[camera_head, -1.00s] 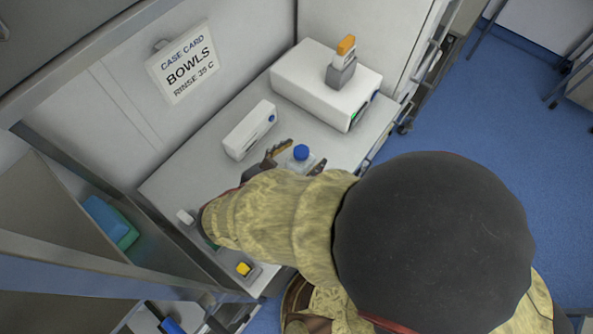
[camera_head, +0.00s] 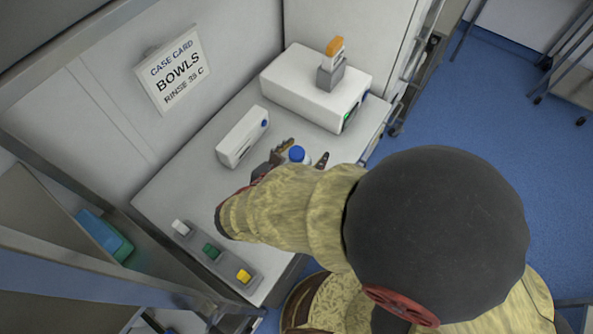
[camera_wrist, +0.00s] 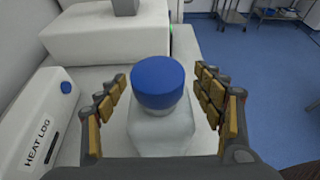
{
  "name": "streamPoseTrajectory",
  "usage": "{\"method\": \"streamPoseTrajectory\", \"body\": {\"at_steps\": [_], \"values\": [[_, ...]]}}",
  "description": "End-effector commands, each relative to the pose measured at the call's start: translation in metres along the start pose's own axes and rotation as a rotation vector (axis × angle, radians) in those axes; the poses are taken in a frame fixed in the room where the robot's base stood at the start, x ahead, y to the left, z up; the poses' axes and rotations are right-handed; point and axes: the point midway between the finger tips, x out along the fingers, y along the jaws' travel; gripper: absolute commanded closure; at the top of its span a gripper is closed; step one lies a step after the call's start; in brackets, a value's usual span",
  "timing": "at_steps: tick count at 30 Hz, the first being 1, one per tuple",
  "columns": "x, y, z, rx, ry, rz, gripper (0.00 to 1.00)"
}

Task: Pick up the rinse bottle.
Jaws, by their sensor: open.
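The rinse bottle (camera_wrist: 162,130) is white and translucent with a blue cap, and stands upright on the white counter. In the head view its blue cap (camera_head: 297,153) shows just beyond my forearm, which hides much of its body. My gripper (camera_wrist: 164,97) is open, with one padded finger on each side of the bottle. Gaps show between the fingers and the bottle in the wrist view. In the head view the fingertips of my gripper (camera_head: 304,151) show on both sides of the cap.
A white heat log box (camera_head: 242,136) stands left of the bottle. A larger white unit (camera_head: 300,92) with a grey and orange device (camera_head: 331,64) on top stands behind. White, green and yellow switches (camera_head: 212,251) line the near left counter. A case card (camera_head: 173,70) hangs on the wall.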

Motion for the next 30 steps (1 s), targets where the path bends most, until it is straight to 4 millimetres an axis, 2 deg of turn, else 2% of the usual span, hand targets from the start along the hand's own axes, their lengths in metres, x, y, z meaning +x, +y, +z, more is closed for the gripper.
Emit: {"method": "streamPoseTrajectory", "body": {"at_steps": [3, 10, 30], "values": [[0.0057, 0.0, 0.0001, 0.0, -0.001, 0.0, 0.32], [0.0056, 0.0002, 0.0006, 0.0, 0.0, 0.001, 0.33], [0.0055, 0.0002, 0.0004, 0.0, 0.0, 0.001, 0.71]]}}
